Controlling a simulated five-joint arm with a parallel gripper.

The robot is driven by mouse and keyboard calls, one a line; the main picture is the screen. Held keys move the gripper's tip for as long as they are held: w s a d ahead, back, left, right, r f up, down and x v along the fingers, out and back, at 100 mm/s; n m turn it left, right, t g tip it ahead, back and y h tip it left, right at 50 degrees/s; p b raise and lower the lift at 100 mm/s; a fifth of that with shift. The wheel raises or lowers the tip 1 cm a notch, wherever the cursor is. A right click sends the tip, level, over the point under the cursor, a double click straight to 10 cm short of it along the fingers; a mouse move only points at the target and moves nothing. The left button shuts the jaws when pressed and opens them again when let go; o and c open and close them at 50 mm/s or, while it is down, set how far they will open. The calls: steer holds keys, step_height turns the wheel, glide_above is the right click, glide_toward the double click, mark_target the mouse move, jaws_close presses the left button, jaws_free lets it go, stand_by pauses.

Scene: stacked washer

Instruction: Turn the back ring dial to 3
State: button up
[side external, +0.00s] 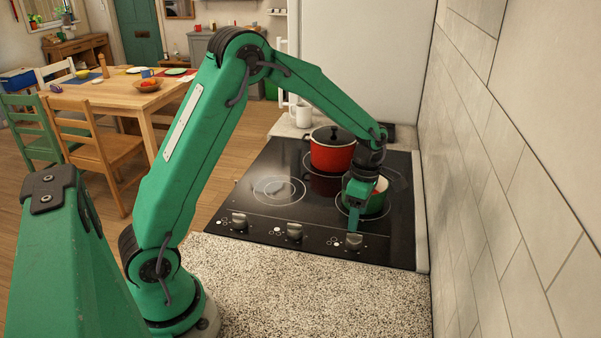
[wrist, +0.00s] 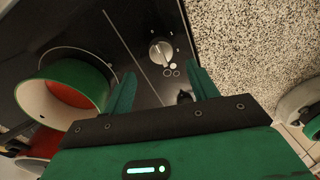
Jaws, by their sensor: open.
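Three silver dials line the front edge of the black hob: the left dial (side external: 238,220), the middle dial (side external: 294,231) and the right dial (side external: 354,242). Small circle marks sit beside each; I cannot tell from them which serves the back ring. My gripper (side external: 355,236) points down at the right dial. In the wrist view my gripper's two fingers (wrist: 160,88) stand apart with nothing held. A silver dial (wrist: 160,52) shows beyond the fingers, with one filled and several hollow circles beside it. Its setting is too small to read.
A red lidded pot (side external: 331,154) stands farther back. A tiled wall (side external: 500,190) rises at the right. Speckled counter (side external: 300,290) lies clear in front.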

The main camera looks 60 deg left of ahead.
mark_target(355, 234)
steer(key=shift+s+d+f, duration=0.1)
steer(key=shift+f, duration=1.6)
steer(key=shift+s+f, duration=0.1)
steer(key=shift+f, duration=1.55)
steer(key=c, duration=1)
